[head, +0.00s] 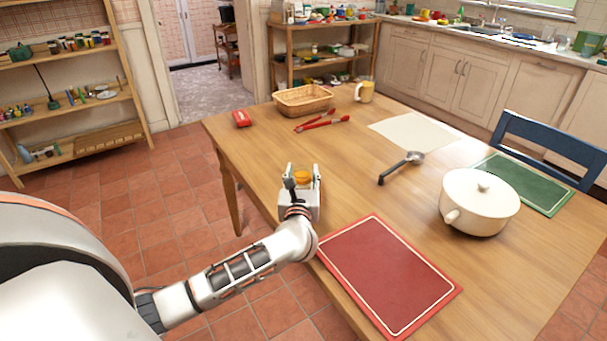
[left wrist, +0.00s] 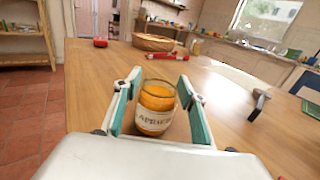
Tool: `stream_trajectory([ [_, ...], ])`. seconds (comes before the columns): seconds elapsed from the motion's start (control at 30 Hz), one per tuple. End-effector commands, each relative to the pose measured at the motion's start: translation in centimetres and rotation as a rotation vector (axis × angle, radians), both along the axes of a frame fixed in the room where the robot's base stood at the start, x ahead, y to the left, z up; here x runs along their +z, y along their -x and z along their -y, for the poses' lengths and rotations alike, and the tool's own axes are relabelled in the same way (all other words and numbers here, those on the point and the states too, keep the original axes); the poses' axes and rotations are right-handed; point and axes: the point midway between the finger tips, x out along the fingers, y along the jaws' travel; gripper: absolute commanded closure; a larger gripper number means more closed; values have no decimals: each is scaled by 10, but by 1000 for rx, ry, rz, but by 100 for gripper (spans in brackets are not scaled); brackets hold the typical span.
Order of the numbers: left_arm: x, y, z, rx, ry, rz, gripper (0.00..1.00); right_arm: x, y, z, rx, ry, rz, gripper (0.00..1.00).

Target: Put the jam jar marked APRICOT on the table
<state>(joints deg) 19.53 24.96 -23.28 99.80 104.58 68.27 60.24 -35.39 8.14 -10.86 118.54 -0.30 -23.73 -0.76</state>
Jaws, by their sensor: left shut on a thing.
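The jam jar (left wrist: 156,108) is clear glass with orange contents and a pale label; the letters I can read fit APRICOT. It stands upright between the teal-padded fingers of my left gripper (left wrist: 160,112), which is shut on it. In the head view the jar (head: 301,174) shows as an orange spot between the fingers of the left gripper (head: 302,182). The gripper is over the near left edge of the wooden table (head: 350,165). I cannot tell whether the jar's base touches the tabletop. My right gripper is not in view.
Near the jar, a red placemat (head: 388,275) lies at the front edge. Bare wood lies right of the jar.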

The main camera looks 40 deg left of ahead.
Motion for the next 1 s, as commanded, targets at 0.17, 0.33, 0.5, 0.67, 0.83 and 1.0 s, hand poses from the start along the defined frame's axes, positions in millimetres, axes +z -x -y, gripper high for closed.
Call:
stream_trajectory([
  [0.17, 3, -1, 0, 0, -1, 5, 87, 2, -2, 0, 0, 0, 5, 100],
  [0.33, -1, 0, 0, 0, -1, 3, 87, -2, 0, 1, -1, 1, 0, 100],
  [0.5, -1, 0, 0, 0, 1, 3, 42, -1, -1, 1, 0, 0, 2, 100],
  [0.67, -1, 0, 0, 0, 1, 3, 42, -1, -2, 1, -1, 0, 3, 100],
  [0.83, 2, 0, 0, 0, 0, 4, 42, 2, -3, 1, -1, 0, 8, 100],
  [1.0, 1, 15, 11, -2, 4, 0, 42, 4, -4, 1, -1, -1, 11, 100],
])
